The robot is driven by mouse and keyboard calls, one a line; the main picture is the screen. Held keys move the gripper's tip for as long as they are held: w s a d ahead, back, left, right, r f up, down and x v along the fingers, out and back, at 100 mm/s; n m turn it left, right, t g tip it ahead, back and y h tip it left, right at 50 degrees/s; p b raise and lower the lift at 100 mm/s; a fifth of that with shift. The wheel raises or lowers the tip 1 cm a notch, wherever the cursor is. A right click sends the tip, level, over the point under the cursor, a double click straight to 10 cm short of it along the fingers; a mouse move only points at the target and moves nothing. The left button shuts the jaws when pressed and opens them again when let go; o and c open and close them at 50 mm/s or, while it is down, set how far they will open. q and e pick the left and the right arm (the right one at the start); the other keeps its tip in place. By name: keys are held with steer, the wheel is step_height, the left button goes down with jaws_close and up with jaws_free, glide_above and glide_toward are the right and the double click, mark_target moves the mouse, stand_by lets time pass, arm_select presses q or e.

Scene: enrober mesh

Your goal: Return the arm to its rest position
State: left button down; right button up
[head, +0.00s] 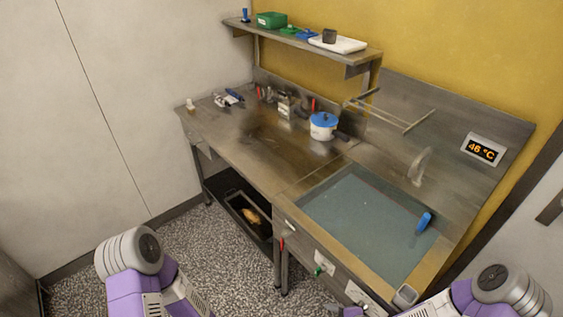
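My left arm (140,275) shows at the bottom left, with a grey joint and purple links, over the speckled floor. Its gripper is below the picture edge. My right arm (490,292) shows at the bottom right, bent, in front of the sink's near right corner. Its gripper fingers cannot be made out; the lower part of the arm is cut off by the bottom edge. I see nothing held by either arm.
A steel bench (220,125) carries a white pot with a blue lid (323,126) and small tools. A water-filled sink (360,215) holds a blue item (424,222). A shelf (300,42) hangs above. Floor at left is clear.

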steer(key=s+a+f+n+g+h+b, duration=0.1)
steer(key=s+a+f+n+g+b, duration=0.1)
steer(key=s+f+n+b, duration=0.2)
steer(key=s+a+f+n+g+h+b, duration=0.1)
steer(key=s+a+f+n+g+b, duration=0.2)
steer(key=f+n, duration=0.6)
steer(key=shift+s+a+f+n+b, duration=0.35)
steer(key=shift+s+f+b, duration=0.25)
steer(key=shift+f+b, duration=0.4)
